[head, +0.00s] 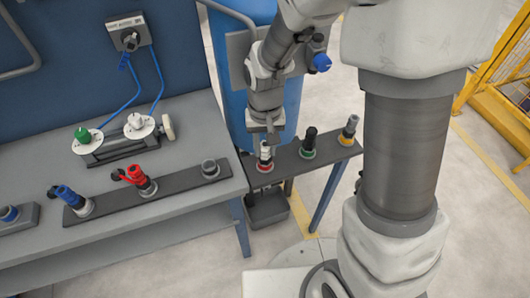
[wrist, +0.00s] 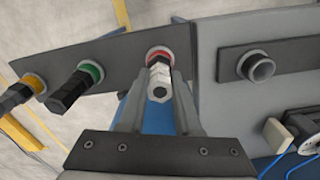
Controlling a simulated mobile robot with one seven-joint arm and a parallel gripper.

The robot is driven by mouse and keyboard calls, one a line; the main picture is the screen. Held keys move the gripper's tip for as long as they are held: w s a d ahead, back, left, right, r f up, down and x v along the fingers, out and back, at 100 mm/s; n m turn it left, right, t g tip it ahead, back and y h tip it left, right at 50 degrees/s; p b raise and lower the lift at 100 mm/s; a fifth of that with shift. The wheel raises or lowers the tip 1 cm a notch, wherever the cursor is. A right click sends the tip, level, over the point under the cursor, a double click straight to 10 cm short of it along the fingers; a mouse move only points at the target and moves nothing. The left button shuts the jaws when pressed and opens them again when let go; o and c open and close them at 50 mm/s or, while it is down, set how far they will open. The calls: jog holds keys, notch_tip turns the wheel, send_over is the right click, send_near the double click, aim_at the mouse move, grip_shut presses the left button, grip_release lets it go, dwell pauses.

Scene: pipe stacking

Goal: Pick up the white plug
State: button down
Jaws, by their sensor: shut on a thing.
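The white plug (wrist: 160,84) stands in the red-ringed socket (wrist: 160,52) on the narrow dark shelf (head: 288,160). In the head view the plug (head: 265,151) shows just below my gripper (head: 264,139), which points down from above. In the wrist view my gripper (wrist: 158,95) has one finger on each side of the white plug and is shut on it. The plug is upright and its base is still at the red ring.
A black plug (head: 309,138) in a green ring and a yellow-and-black plug (head: 349,126) stand on the same shelf. The grey workbench (head: 190,112) at left carries red and blue plugs, an empty grey socket (head: 210,167) and a unit with blue cables. A blue barrel (head: 226,60) stands behind.

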dwell(0.7)
jog(key=shift+r, duration=0.5)
jog(key=r, duration=0.2)
jog(key=r+p, duration=0.1)
jog(key=shift+s+r, duration=0.3)
jog(key=shift+r, duration=0.1)
jog(key=s+d+r+p, duration=0.2)
jog(key=s+r, duration=0.4)
jog(key=s, duration=0.4)
jog(key=shift+s+d, duration=0.35)
jog(key=shift+d, duration=0.25)
jog(key=shift+r, duration=0.15)
notch_tip(320, 180, up, 8)
jog(key=p, duration=0.7)
jog(key=shift+w, duration=0.1)
